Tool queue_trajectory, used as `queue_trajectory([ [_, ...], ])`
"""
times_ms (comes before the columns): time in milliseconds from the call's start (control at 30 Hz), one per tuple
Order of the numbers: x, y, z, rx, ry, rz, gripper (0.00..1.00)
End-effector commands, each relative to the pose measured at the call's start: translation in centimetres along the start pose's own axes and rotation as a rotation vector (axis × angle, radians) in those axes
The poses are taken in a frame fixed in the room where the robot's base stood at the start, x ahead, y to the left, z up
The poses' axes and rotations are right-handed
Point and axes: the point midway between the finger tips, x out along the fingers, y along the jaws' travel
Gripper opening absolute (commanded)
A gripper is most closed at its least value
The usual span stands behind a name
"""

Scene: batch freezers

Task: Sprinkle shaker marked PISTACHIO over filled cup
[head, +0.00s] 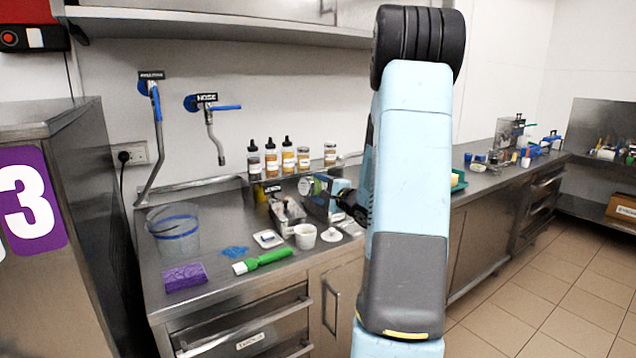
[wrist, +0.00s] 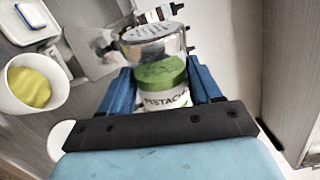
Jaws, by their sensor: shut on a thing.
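My gripper (wrist: 162,88) is shut on the shaker marked PISTACHIO (wrist: 165,98), which has a green and white label and a perforated metal lid. In the head view, the shaker (head: 318,185) is held in the air above the counter, tilted onto its side with its lid toward the left. My gripper (head: 343,200) is partly hidden behind my arm there. The white filled cup (head: 305,238) stands upright on the counter, below and slightly left of the shaker. In the wrist view, the cup (wrist: 8,98) is at the left, with yellow-green contents.
A small white tray (head: 268,240) stands left of the cup, and a white disc (head: 330,235) lies right of it. A green-handled brush (head: 262,262), purple sponge (head: 185,277) and clear container (head: 173,232) are farther left. Several bottles (head: 287,158) line the back shelf.

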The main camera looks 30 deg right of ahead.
Motion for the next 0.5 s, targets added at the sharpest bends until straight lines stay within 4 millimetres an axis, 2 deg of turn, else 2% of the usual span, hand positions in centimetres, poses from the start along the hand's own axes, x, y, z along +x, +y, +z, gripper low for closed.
queue_trajectory([
  [400, 0.0, 3.7, -0.8, -0.3, -0.001, 0.001, 0.32],
  [500, 0.1, 3.9, -0.7, -0.393, -0.002, 0.0, 0.32],
])
